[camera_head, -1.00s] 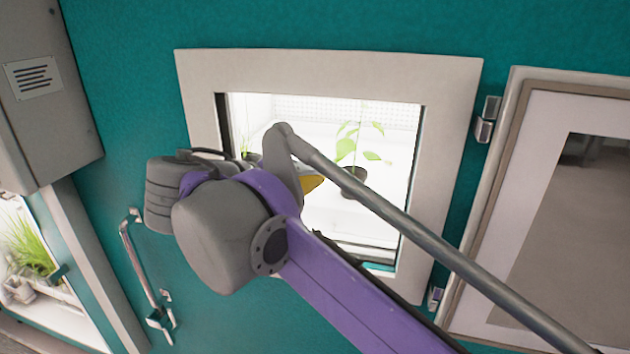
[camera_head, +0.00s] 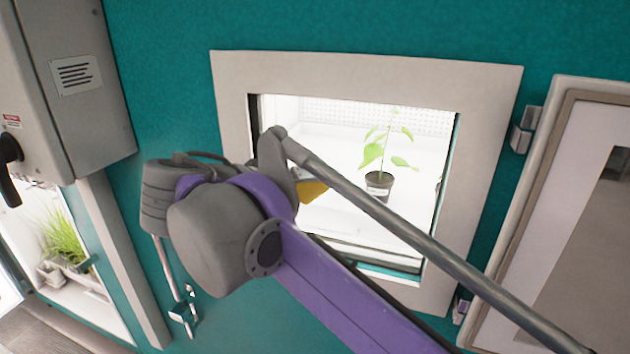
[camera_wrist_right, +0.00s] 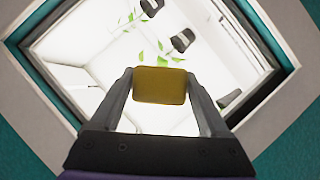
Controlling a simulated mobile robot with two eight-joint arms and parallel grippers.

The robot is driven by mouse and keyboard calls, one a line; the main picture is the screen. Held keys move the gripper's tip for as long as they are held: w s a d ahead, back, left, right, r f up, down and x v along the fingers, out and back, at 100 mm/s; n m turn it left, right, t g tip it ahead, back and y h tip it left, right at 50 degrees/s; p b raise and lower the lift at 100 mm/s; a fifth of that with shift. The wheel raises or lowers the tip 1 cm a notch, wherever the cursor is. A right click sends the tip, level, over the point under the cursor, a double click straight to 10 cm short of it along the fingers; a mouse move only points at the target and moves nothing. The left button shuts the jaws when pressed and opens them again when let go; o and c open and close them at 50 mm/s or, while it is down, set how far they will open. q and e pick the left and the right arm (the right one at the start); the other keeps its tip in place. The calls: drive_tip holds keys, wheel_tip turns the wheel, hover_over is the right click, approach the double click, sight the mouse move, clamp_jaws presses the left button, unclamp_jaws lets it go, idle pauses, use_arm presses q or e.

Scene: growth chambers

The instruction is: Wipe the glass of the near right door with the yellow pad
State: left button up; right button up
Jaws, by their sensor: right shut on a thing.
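The near right door (camera_head: 160,75) is teal, with a glass window (camera_head: 345,150) in a pale frame (camera_head: 480,170). My right arm crosses in front of the window. In the head view only a corner of the yellow pad (camera_head: 313,190) shows past my right arm. In the right wrist view my right gripper (camera_wrist_right: 160,85) is shut on the yellow pad (camera_wrist_right: 160,87), one finger at each side. The pad faces the window there; I cannot tell if it touches the glass. My left gripper is not in view.
A potted plant (camera_head: 379,182) stands behind the glass. A door handle (camera_head: 182,310) is at lower left. A grey box (camera_head: 75,75) with a black handle juts out at the left. Hinges (camera_head: 526,128) and another framed panel (camera_head: 565,200) are at the right.

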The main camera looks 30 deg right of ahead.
drive_tip(key=s+a, duration=0.4)
drive_tip(key=a, duration=0.1)
drive_tip(key=shift+s, duration=0.2)
idle(1.1)
